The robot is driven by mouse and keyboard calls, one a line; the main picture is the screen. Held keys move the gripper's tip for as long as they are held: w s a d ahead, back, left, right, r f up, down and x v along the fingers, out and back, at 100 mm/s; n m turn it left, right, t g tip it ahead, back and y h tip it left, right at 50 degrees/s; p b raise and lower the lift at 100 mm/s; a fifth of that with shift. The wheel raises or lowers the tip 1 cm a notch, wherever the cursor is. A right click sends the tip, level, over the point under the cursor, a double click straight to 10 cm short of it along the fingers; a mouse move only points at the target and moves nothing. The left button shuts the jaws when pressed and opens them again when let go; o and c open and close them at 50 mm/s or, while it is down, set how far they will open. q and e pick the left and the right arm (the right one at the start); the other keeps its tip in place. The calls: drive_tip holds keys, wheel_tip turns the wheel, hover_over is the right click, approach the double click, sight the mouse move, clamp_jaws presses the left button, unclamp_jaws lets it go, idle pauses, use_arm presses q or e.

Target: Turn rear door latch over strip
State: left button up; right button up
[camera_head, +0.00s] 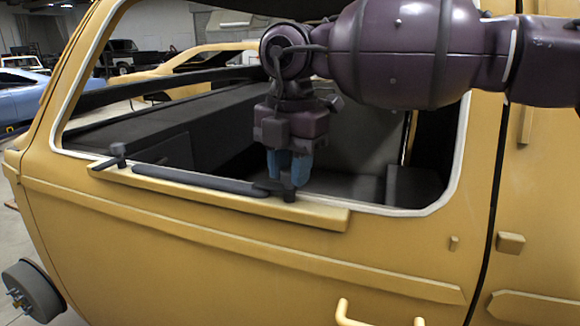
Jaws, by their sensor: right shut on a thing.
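A dark grey strip (200,181) lies along a yellow ledge (318,214) under the window opening of the yellow door. A small dark latch (117,153) stands at the strip's left end, its arm pointing down-left, away from the strip. A second dark latch (290,195) stands at the right end, and its arm appears to reach left over the strip's end. My right gripper (289,180) points down with its blue fingers shut on this right-end latch. The fingers hide the latch's top. My left gripper is not in view.
The white-edged window frame (437,206) surrounds the opening, with dark panels inside. A yellow handle (350,318) sticks out below the ledge. My right arm crosses the upper right. Other vehicle shells stand behind.

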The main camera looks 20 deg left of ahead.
drive_tip(key=shift+r, duration=0.1)
drive_tip(key=o, duration=0.9)
drive_tip(key=shift+d+r, duration=0.15)
drive_tip(key=shift+r, duration=5.2)
drive_tip(key=shift+s, duration=0.1)
